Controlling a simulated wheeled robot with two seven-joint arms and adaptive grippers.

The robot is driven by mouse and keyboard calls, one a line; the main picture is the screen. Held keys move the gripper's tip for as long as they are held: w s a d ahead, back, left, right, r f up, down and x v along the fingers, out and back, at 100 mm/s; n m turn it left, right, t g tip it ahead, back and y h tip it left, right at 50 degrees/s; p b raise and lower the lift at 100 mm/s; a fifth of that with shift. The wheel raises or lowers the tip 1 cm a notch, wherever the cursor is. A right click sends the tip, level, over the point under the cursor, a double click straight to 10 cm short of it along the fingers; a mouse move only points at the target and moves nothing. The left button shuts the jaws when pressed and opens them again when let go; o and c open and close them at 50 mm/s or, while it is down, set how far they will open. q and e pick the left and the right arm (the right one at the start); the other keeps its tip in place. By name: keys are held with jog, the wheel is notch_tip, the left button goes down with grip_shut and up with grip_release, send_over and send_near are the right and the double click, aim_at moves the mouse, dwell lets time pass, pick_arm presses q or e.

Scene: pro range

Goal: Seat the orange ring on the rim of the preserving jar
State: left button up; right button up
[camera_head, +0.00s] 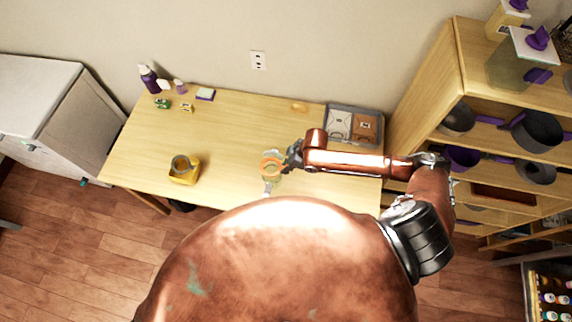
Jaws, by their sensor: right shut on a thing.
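The orange ring (270,166) is at the right-hand front part of the wooden table. My right gripper (284,162) reaches in from the right and is shut on the ring's right side. A clear glass jar (270,185), which looks like the preserving jar, stands below and behind the ring in the picture. The ring overlaps the jar's upper part. I cannot tell whether the ring touches the rim or hangs just above it. My left gripper is not in view.
A yellow container (184,177) with a round top stands at the table's front left. Bottles (149,80) and small boxes (162,103) stand at the back left. A grey tray (354,110) with packets lies at the back right. The table's middle is clear. Shelves (450,100) stand right.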

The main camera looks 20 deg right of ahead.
jog(key=shift+w+f+b, duration=0.1)
jog(key=shift+f+b, duration=0.2)
jog(key=shift+f, duration=0.55)
jog(key=shift+f+b, duration=0.4)
jog(key=shift+f, duration=1)
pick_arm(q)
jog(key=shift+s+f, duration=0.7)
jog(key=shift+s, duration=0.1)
pick_arm(e)
jog(key=shift+f, duration=0.15)
jog(key=shift+f, duration=0.25)
jog(key=o, duration=0.5)
jog(key=shift+o, duration=0.2)
